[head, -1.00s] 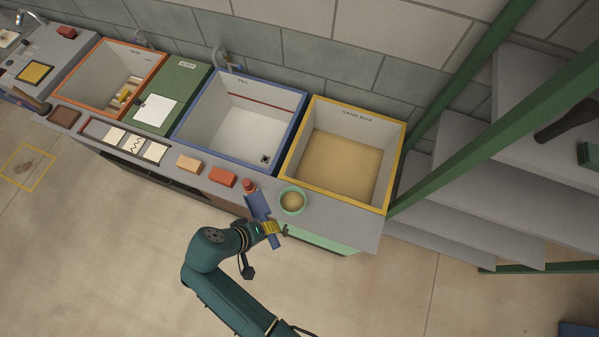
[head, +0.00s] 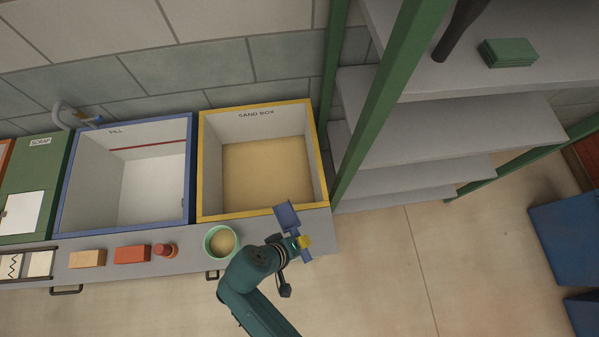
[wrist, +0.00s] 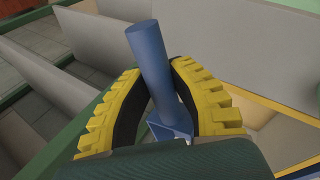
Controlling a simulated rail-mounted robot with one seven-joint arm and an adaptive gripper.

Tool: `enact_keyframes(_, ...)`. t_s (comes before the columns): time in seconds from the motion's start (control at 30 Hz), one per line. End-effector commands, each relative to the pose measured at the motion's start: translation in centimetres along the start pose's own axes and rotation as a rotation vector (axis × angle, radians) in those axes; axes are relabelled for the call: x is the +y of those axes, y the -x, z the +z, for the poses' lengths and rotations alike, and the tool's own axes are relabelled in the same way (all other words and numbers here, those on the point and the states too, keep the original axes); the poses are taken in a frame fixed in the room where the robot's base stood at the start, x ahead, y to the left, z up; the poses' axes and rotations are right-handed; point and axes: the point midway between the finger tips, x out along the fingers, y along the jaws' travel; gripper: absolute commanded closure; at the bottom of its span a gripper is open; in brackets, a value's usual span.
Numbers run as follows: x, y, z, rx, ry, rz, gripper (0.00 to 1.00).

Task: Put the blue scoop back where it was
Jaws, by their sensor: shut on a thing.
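The blue scoop (head: 287,215) is held at the front right corner of the counter, beside the yellow-rimmed sand box. In the wrist view its blue handle (wrist: 150,60) stands between the two yellow ribbed fingers of my gripper (wrist: 158,100), which are shut on it. In the head view my gripper (head: 302,242) shows as a yellow tip at the counter's right end. The sand box (head: 262,104) holds a flat layer of sand. Whether the scoop holds any sand cannot be seen.
A green bowl (head: 220,241) of sand stands left of my gripper. A red-capped item (head: 165,250), a red brick (head: 132,254) and a tan brick (head: 87,258) line the counter's front. A green post (head: 385,100) and grey shelves (head: 420,135) stand to the right.

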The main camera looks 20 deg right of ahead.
Motion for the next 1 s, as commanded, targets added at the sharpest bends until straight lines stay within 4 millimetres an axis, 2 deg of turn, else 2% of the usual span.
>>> enact_keyframes(0.03,-1.5,-3.6,1.4,0.007,0.009,0.000,1.00)
enact_keyframes(0.13,-1.8,-5.8,3.4,0.020,0.029,0.000,1.00)
enact_keyframes(0.3,-1.7,-7.1,5.0,0.034,0.047,0.001,1.00)
enact_keyframes(0.53,-1.5,-7.0,5.2,0.035,0.051,0.001,1.00)
enact_keyframes(0.8,-4.4,-11.6,5.5,0.033,0.052,0.001,1.00)
enact_keyframes(1.0,-5.8,-13.8,5.6,0.032,0.052,0.001,1.00)
